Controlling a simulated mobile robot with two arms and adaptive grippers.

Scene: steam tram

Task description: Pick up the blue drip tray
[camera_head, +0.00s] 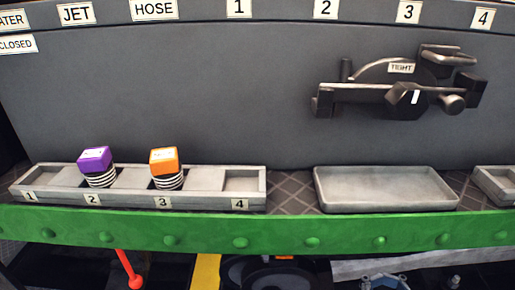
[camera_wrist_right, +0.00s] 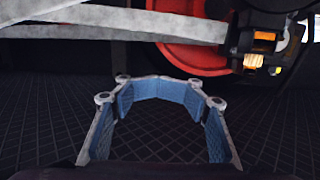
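I see no blue drip tray in either view. The only blue surfaces I make out are the pads on my right gripper's fingers. My right gripper (camera_head: 385,282) shows at the bottom edge of the head view, cut off and below the green beam. In the right wrist view my right gripper (camera_wrist_right: 157,90) has both fingers curled inward, and their tips seem to meet. The space they ring is empty and shows dark tiled floor. My left gripper is not in view.
A shelf above the green beam (camera_head: 200,229) bears a numbered grey rack (camera_head: 130,179) with a purple block (camera_head: 95,160) and an orange block (camera_head: 164,161), and an empty grey tray (camera_head: 385,188). A red wheel (camera_wrist_right: 190,58) and hanging parts stand beyond my gripper.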

